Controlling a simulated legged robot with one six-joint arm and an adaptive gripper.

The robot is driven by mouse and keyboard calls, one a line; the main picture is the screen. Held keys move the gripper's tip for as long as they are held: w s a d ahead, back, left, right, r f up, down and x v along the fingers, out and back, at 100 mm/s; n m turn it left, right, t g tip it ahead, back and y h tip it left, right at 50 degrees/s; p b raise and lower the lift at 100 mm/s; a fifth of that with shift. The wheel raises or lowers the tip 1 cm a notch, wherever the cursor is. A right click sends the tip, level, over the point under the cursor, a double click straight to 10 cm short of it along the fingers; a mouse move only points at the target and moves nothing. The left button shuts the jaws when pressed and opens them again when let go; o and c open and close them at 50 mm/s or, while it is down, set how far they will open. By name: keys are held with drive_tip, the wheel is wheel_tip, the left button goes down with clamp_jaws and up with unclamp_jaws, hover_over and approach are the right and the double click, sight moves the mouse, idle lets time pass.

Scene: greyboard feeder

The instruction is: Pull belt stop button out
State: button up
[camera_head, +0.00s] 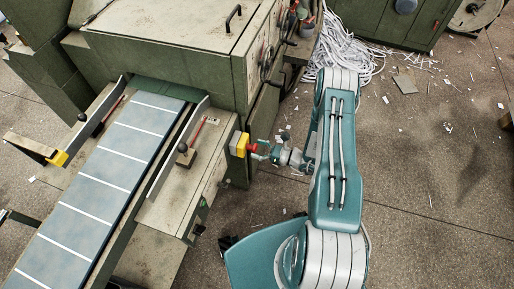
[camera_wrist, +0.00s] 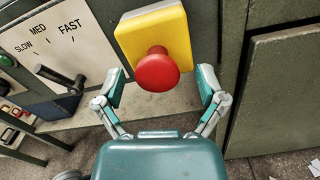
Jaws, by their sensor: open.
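The belt stop button is a red mushroom knob (camera_wrist: 158,70) on a yellow box (camera_wrist: 180,35) in the wrist view. In the head view the yellow box (camera_head: 238,144) is fixed at the machine's side near the belt end, with the red knob (camera_head: 252,147) facing right towards my arm. My gripper (camera_wrist: 162,88) is open, with one finger on each side of the red knob. Gaps show between the fingers and the knob in the wrist view. My gripper also shows in the head view (camera_head: 263,149), level with the knob and very close to it.
A speed panel (camera_wrist: 45,40) with a black lever (camera_wrist: 60,78) lies left of the box. The green machine body (camera_wrist: 285,90) stands to the right. The belt (camera_head: 105,175) runs along the left. Shredded paper (camera_head: 350,45) lies on the floor behind my arm. Floor at right is mostly clear.

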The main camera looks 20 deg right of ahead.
drive_tip(key=v, duration=1.2)
idle(0.3)
drive_tip(key=a+r+n+g+h, duration=0.2)
drive_tip(key=a+r+n+g, duration=0.2)
drive_tip(key=r+n+g, duration=0.55)
drive_tip(key=a+r+n+g+h, duration=0.2)
drive_tip(key=a+r+n, duration=0.3)
drive_tip(key=r, duration=1)
drive_tip(key=s+a+r+n+t+h, duration=0.1)
drive_tip(key=s+r+n+t+h, duration=0.2)
drive_tip(key=r, duration=0.6)
drive_tip(key=s+a+r+n+t+h, duration=0.1)
drive_tip(key=s+r+n+t+h, duration=0.2)
drive_tip(key=s+r+n+h, duration=0.4)
drive_tip(key=s+r+n, duration=0.2)
drive_tip(key=s+n, duration=0.1)
drive_tip(key=shift+h, duration=0.3)
